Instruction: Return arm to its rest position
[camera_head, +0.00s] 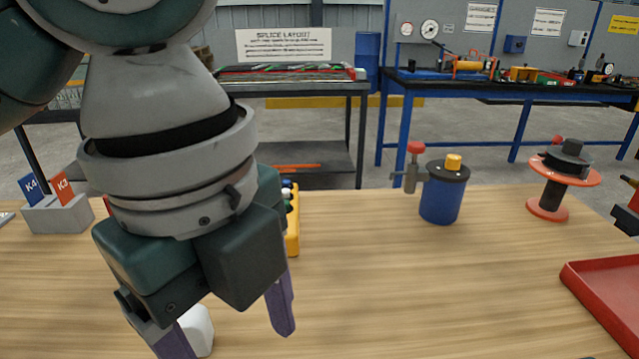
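My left arm comes in from the upper left, and my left gripper (232,343) hangs over the near left of the wooden table (400,300). Its two purple fingers are spread apart and point down, with no object clearly held between them. A white object (198,330) shows behind the nearer left finger and is partly hidden; I cannot tell whether the finger touches it. My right gripper is not in view.
A grey block with K4 and K3 cards (58,214) stands at left. A yellow item (293,225) is partly behind my gripper. A blue canister (442,195), a red-flanged spool (550,190) and a red tray (612,290) stand at right. The table's middle is clear.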

